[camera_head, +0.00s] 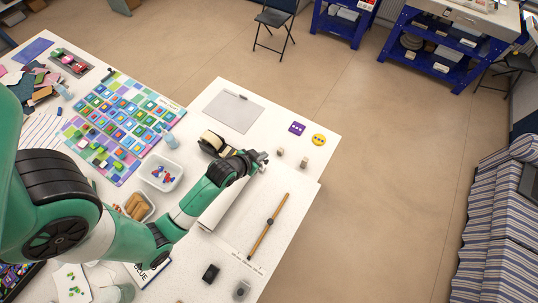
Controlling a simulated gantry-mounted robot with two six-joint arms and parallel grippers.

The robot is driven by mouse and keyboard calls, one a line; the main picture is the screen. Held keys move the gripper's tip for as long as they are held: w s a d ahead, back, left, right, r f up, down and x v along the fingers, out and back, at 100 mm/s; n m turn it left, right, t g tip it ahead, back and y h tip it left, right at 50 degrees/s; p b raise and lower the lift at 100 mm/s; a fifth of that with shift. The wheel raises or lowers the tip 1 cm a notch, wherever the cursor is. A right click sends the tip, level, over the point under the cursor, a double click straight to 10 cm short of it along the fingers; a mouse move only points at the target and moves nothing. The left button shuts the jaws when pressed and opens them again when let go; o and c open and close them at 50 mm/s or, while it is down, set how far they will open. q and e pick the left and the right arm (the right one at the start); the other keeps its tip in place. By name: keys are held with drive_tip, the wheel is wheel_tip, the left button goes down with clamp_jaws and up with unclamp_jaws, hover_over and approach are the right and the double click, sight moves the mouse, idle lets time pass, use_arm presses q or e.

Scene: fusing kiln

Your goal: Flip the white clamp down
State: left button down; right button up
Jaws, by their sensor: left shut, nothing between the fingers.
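My left arm, green and grey, reaches in from the left over the white table. My left gripper (261,158) is small in view, shut and empty, above the table right of a black-and-cream roll-like object (212,143). I cannot make out a white clamp for certain; it may be hidden by my arm or too small to tell. A grey board (233,112) with a small dark clip at its upper right edge lies behind the gripper. My right gripper is not in view.
A white tray (147,181) and colourful tile sheets (121,112) are left.

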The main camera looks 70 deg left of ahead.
use_arm(q)
drive_tip(key=shift+w, duration=0.1)
drive_tip(key=w+f, duration=0.1)
drive_tip(key=f, duration=0.1)
drive_tip(key=w+a+f+b, duration=0.1)
drive_tip(key=f, duration=0.2)
drive_tip(key=w+a+f+b, duration=0.1)
drive_tip(key=f, duration=0.2)
drive_tip(key=shift+a+f, duration=0.2)
drive_tip(key=shift+s+d+f, duration=0.1)
drive_tip(key=shift+f, duration=0.05)
drive_tip(key=shift+b, duration=0.3)
